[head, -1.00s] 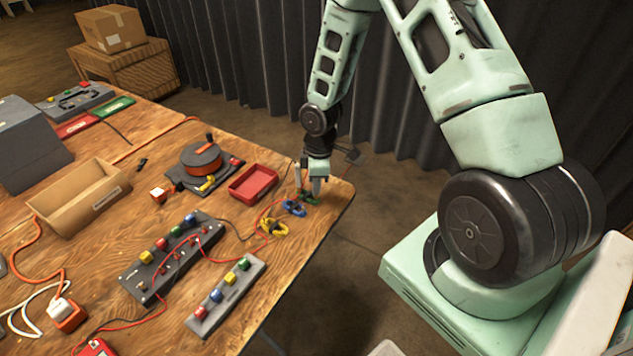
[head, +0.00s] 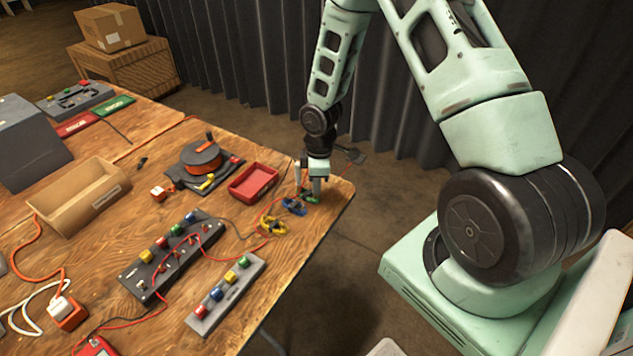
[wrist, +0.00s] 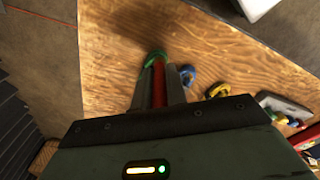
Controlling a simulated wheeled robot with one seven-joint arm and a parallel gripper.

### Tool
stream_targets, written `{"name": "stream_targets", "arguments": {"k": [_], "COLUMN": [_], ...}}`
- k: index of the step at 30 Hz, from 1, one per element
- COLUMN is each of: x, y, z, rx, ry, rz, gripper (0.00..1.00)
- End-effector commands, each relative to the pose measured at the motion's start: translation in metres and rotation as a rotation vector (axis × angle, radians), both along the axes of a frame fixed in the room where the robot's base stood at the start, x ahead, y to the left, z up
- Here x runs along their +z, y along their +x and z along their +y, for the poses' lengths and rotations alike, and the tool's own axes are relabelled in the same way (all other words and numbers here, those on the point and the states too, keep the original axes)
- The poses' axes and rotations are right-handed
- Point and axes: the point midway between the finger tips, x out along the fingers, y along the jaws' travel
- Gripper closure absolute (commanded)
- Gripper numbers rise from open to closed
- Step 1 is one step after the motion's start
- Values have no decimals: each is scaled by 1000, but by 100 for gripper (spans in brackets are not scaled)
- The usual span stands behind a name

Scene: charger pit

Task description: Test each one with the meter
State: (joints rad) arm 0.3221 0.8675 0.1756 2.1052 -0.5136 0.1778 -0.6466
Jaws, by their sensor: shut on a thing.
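My gripper (head: 309,191) is at the table's right end. In the wrist view its fingers (wrist: 160,85) are shut on a slim red probe (wrist: 159,86). A green looped lead (head: 312,198) lies right at the fingertips; its curve also shows in the wrist view (wrist: 155,57). I cannot tell whether the probe touches it. A blue lead (head: 294,206) and a yellow lead (head: 272,225) lie in a row beside it; both show in the wrist view, blue (wrist: 187,75) and yellow (wrist: 219,90). A red device (head: 97,347), perhaps the meter, is cut off at the bottom left.
A red tray (head: 253,181) stands left of my gripper. A cable reel (head: 201,157), a board with coloured knobs (head: 172,257), a grey strip with coloured knobs (head: 226,296) and an open cardboard box (head: 80,200) occupy the table. Cables cross it.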

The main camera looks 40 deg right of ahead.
Motion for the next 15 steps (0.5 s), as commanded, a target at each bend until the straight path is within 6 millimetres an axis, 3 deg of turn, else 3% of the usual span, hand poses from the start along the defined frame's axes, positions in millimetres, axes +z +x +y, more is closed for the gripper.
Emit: {"name": "stream_targets", "arguments": {"k": [15], "x": [-4], "y": [0], "z": [0], "rx": [0], "ry": [0], "rz": [0], "gripper": [100]}}
